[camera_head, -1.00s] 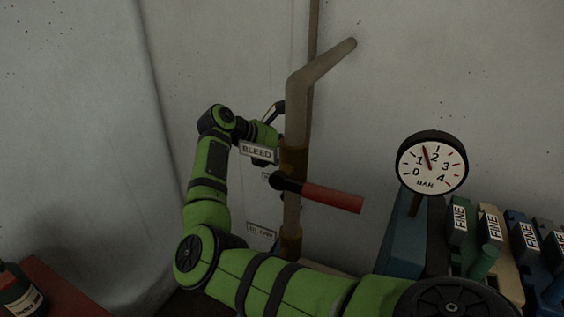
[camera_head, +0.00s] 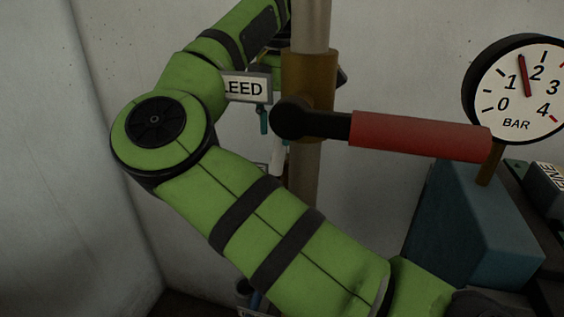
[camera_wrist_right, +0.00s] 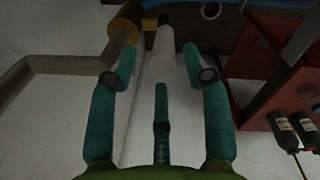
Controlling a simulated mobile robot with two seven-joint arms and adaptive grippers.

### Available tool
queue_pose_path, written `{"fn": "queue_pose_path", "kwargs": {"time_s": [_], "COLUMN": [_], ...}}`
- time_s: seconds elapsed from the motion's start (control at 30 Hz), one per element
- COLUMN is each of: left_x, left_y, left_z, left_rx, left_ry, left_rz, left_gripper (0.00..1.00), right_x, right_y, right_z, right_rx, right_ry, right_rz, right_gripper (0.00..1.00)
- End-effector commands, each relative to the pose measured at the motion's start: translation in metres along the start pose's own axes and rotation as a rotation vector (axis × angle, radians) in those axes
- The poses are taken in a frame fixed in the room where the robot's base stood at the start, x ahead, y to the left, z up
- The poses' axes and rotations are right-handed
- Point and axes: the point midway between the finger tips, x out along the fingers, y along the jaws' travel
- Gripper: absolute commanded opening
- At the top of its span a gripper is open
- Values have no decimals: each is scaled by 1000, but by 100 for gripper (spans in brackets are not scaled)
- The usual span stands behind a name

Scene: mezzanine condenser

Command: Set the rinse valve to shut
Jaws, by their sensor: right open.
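A lever with a red grip (camera_head: 420,135) and black hub points right from a brass collar (camera_head: 312,75) on the vertical pipe (camera_head: 305,180). A sign ending in "LEED" (camera_head: 246,87) is left of the collar. A pale handle (camera_head: 279,155) shows behind the pipe. No label reading "rinse" is legible. My right gripper (camera_head: 264,118) is mostly hidden behind the sign and pipe. In the right wrist view it is open (camera_wrist_right: 158,77), teal fingers apart, with a pale handle (camera_wrist_right: 164,48) ahead between the tips. I cannot tell whether they touch. My left gripper is out of view.
A round BAR gauge (camera_head: 522,88) and a blue-grey block (camera_head: 465,225) stand at right. My green right arm crosses the front. The right wrist view shows a brass collar (camera_wrist_right: 126,22) at left, a red stand (camera_wrist_right: 253,60) and dark bottles (camera_wrist_right: 284,133) at right.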

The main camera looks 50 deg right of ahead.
Motion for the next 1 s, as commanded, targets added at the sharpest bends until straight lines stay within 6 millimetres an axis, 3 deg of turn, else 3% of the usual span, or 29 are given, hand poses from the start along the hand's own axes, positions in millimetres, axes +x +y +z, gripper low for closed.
{"fn": "queue_pose_path", "kwargs": {"time_s": [0.33, 0.53, 0.83, 0.93, 0.97, 1.0], "left_x": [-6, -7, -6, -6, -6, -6], "left_y": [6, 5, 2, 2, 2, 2], "left_z": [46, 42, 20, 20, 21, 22], "left_rx": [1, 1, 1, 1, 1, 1], "left_ry": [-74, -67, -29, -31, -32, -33], "left_rz": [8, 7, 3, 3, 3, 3], "left_gripper": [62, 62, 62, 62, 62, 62], "right_x": [47, 65, 68, 68, 68, 68], "right_y": [-1, -1, 0, 0, 0, 0], "right_z": [0, 0, 0, 0, 0, 0], "right_rx": [3, 1, 0, 0, 0, 1], "right_ry": [2, 1, 0, 0, 0, 0], "right_rz": [-4, -1, 0, 0, -1, -1], "right_gripper": [49, 49, 49, 9, 0, 0]}}
